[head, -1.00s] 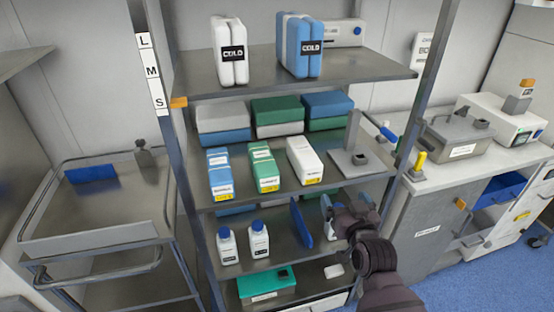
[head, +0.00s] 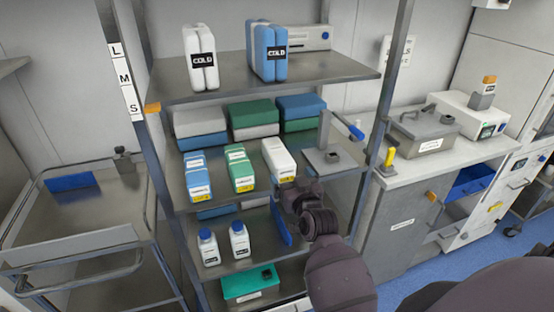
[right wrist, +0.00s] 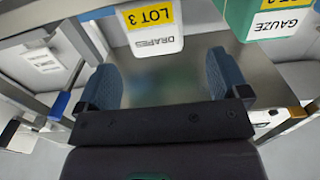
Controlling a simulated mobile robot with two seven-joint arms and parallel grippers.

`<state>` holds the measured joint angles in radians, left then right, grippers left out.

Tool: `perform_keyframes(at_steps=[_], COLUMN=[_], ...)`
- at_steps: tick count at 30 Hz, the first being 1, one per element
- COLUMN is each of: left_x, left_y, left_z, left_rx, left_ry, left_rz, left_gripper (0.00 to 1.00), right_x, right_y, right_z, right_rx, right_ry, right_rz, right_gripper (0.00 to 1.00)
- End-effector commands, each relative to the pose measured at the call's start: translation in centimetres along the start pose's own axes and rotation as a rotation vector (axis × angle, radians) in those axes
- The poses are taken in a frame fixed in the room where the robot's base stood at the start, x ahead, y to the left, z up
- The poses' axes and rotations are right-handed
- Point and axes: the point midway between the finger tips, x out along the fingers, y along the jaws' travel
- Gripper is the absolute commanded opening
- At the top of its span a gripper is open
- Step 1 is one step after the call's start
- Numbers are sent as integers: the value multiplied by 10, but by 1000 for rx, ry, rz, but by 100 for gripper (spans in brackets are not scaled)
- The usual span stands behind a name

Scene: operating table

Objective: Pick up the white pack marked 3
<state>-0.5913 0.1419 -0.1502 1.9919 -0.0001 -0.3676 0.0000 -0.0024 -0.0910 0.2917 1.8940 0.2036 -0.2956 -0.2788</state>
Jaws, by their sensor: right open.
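The white pack (head: 278,158) lies on the middle shelf, right of a green-and-white pack (head: 240,170) and a blue-and-white pack (head: 198,177). In the right wrist view the white pack (right wrist: 155,43) shows upside down, with a yellow LOT 3 label and the word DRAPES. My right gripper (head: 290,190) is in front of and just below the pack's front end. Its blue fingers (right wrist: 163,82) are spread and empty, with the pack's end beyond them and not between them. My left gripper is not in view.
A grey stand (head: 325,160) is close to the pack's right. Stacked boxes (head: 255,130) sit behind the packs. The top shelf (head: 225,82) with cold packs is above. A blue upright panel (head: 281,225) and bottles (head: 239,240) are on the shelf below.

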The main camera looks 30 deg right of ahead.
Motion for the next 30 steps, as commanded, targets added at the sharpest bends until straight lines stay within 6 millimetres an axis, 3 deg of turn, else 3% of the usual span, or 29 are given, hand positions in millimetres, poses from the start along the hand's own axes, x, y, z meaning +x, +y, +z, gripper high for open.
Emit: perform_keyframes(at_steps=[5,16,26,30], left_x=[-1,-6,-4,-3], left_y=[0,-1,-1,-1], left_z=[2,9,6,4], left_rx=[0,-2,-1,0], left_ry=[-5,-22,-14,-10], left_rz=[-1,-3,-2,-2], left_gripper=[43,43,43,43], right_x=[8,52,57,57], right_y=[0,4,4,4], right_z=[0,4,4,4], right_rx=[0,0,0,0], right_ry=[0,0,-1,-1], right_rz=[0,1,1,1], right_gripper=[94,94,94,74])
